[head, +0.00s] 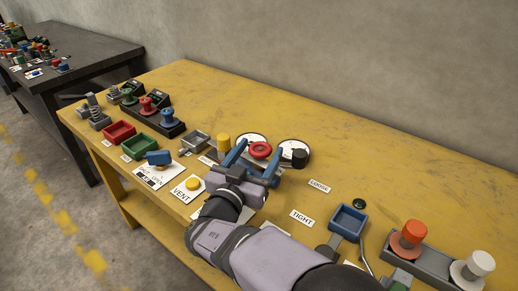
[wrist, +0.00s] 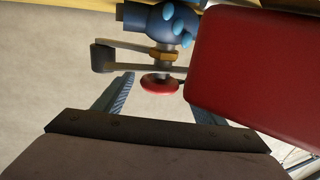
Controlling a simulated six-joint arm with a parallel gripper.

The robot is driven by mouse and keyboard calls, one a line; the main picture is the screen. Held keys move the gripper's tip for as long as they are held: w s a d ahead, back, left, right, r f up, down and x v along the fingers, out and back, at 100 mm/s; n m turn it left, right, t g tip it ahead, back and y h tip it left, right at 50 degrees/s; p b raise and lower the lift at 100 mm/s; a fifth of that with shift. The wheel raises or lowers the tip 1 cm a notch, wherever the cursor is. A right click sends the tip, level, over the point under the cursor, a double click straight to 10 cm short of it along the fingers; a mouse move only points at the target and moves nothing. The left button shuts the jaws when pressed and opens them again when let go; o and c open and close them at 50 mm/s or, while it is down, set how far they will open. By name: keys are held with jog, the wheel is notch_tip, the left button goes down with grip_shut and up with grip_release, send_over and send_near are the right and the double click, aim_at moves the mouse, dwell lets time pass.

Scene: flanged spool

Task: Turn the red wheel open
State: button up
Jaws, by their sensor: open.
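The red wheel (head: 260,150) sits near the middle of the yellow table, partly over a white round plate. It also shows in the wrist view (wrist: 160,86), on a stem with a brass nut (wrist: 162,57) and a blue body (wrist: 150,18) at the top. My gripper (head: 261,147) is open, its blue fingers on either side of the wheel in the head view. In the wrist view the wheel appears between the fingers, with space visible on both sides. I cannot tell the depth between fingertips and wheel.
A large red block (wrist: 255,60) fills the wrist view's right side, close to one finger. A black knob (head: 299,158) and yellow post (head: 223,142) stand near the wheel. A blue tray (head: 348,220) and orange spool (head: 410,236) are to the right. The table's back right is clear.

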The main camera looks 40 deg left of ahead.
jog(key=shift+w, duration=0.25)
jog(key=c, duration=1.1)
jog(key=shift+o, duration=0.2)
jog(key=shift+f+b, duration=0.1)
jog(key=shift+b, duration=0.2)
jog(key=b, duration=0.3)
jog(key=shift+a+f+y, duration=0.1)
jog(key=shift+f+y, duration=0.05)
jog(key=shift+y, duration=0.15)
jog(key=n+y+b, duration=0.1)
jog(key=b, duration=0.5)
jog(key=shift+g+y, duration=0.3)
jog(key=shift+g, duration=0.1)
jog(key=shift+r+n+b, duration=0.3)
jog(key=shift+b, duration=0.15)
